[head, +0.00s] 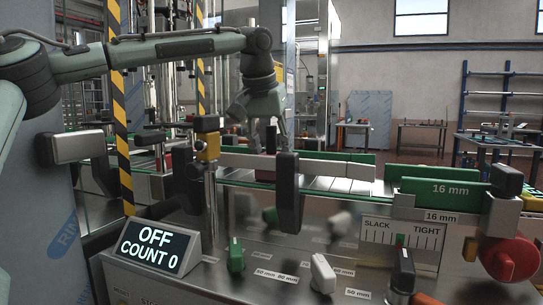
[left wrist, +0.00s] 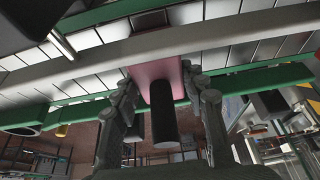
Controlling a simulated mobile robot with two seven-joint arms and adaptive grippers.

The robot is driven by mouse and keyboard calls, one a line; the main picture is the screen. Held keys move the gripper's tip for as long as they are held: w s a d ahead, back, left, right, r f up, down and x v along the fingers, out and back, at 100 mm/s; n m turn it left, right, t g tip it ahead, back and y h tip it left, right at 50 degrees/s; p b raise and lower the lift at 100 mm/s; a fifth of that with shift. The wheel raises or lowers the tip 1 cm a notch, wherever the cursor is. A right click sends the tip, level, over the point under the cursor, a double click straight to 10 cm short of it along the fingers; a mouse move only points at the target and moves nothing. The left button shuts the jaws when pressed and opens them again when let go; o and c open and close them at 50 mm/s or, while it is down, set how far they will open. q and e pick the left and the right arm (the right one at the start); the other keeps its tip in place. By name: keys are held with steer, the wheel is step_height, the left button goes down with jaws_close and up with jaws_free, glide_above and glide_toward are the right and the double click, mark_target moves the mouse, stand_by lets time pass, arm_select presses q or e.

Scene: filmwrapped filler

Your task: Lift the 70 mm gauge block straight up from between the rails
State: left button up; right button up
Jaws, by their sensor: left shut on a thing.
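My left gripper (head: 268,122) reaches down over the conveyor behind the front rail (head: 305,164) in the head view. In the left wrist view, the block is pink (left wrist: 150,70) with a black cylindrical handle (left wrist: 162,115). The left fingers (left wrist: 160,85) are shut on it, one on each side. A grey rail (left wrist: 100,62) crosses beyond it, with slats on either side. I cannot read a size on the block or tell whether it touches the slats. My right gripper is not in view.
A black upright (head: 287,190) stands in front of the rail, near the gripper. The display (head: 157,247) reads OFF, COUNT 0.

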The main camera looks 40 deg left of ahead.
arm_select(q)
steer(key=shift+r, duration=1.05)
steer(key=shift+r, duration=2.45)
